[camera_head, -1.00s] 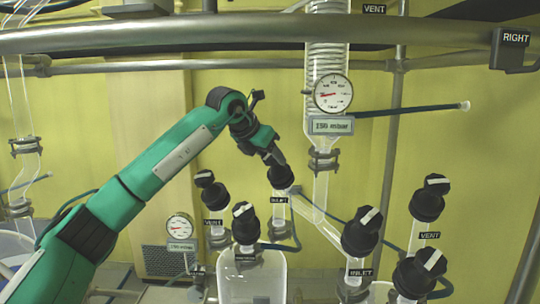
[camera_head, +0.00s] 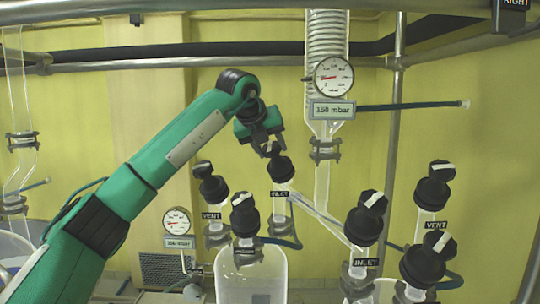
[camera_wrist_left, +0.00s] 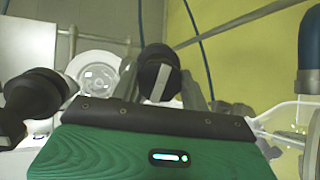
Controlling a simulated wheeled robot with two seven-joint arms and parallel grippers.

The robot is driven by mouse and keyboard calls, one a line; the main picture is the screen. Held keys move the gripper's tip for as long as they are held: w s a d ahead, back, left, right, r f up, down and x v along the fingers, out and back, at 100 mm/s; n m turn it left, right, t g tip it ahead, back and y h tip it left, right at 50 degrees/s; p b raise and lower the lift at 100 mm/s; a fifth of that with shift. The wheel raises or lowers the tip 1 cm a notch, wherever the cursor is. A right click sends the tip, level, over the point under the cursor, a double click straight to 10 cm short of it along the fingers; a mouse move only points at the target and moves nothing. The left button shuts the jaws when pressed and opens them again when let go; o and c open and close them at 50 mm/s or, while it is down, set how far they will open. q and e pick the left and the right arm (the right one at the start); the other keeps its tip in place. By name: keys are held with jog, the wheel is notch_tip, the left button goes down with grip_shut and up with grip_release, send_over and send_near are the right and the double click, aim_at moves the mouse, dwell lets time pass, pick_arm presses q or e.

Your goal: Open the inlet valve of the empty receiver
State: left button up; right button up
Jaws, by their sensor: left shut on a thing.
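The left inlet valve has a black knob (camera_head: 281,168) with a pale bar, above a label reading INLET (camera_head: 279,193). My left gripper (camera_head: 268,147) comes down on this knob from above and is shut on it. In the left wrist view the knob (camera_wrist_left: 159,76) sits between the fingers, its white stripe showing. A clear glass receiver (camera_head: 250,283) stands below. A second inlet valve (camera_head: 364,222) stands to the right above another receiver, mostly cut off. I cannot tell the contents of either. My right gripper is not in view.
A vent valve (camera_head: 212,186) stands close left of the held knob, and another black knob (camera_head: 244,218) just below. More valves (camera_head: 433,190) stand at the right. A gauge (camera_head: 334,77) with a 150 mbar plate hangs on the glass column. Open space lies above the left arm.

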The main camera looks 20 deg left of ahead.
pick_arm(q)
jog(key=n+b, duration=0.1)
jog(key=n, duration=0.2)
jog(key=shift+y, duration=0.4)
jog(key=n+b, duration=0.1)
jog(key=n, duration=0.2)
jog(key=shift+n+g+y+b, duration=0.3)
jog(key=shift+n+g, duration=0.1)
jog(key=n+b, duration=0.1)
jog(key=n, duration=0.3)
jog(key=shift+r+g, duration=0.1)
jog(key=shift+g, duration=0.3)
jog(key=shift+n+g+y, duration=0.3)
jog(key=shift+n+g, duration=0.1)
jog(key=shift+n, duration=1.2)
jog(key=shift+a, duration=0.1)
jog(key=o, duration=1)
